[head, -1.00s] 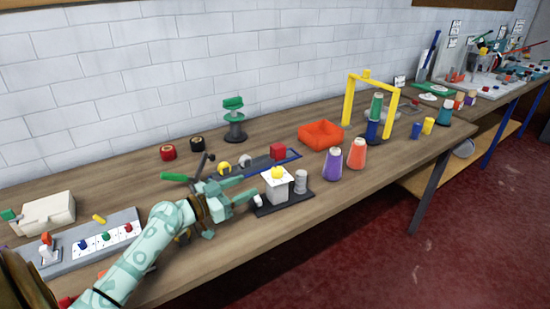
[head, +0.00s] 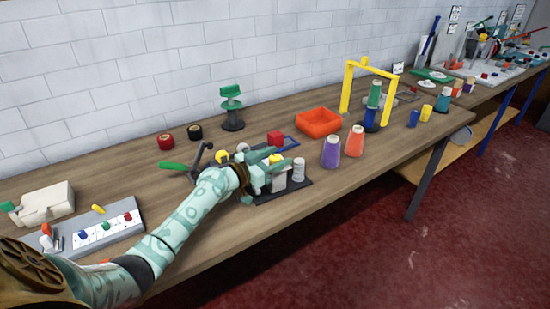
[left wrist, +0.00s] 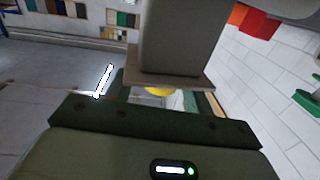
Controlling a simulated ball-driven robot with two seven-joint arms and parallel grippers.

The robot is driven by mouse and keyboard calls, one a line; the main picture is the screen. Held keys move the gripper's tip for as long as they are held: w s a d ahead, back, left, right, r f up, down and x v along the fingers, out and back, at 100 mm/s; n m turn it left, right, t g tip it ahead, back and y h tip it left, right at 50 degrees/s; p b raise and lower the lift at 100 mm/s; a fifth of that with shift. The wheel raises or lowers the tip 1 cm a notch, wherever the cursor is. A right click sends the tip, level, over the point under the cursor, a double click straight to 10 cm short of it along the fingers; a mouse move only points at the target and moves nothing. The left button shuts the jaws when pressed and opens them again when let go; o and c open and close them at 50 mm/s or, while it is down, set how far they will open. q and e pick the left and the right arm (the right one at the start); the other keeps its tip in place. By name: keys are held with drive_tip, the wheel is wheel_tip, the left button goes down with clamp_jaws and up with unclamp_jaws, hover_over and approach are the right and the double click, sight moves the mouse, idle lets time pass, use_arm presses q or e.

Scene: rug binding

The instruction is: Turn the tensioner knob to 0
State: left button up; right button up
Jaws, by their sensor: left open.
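The tensioner is a pale box on a black base plate (head: 296,190), with a grey-white cylinder (head: 298,169) at its right. Its yellow knob (head: 276,158) sits on top and is mostly hidden by my fingers in the head view. A bit of the yellow knob (left wrist: 160,91) also shows in the left wrist view, between my fingers. My left gripper (head: 278,162) is open over the box, with a finger on each side of the knob. Whether the fingers touch the knob is unclear. The knob's scale marks cannot be read.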

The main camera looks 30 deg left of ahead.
use_arm(q)
drive_tip(key=c, duration=1)
drive_tip(key=shift+o, duration=0.2)
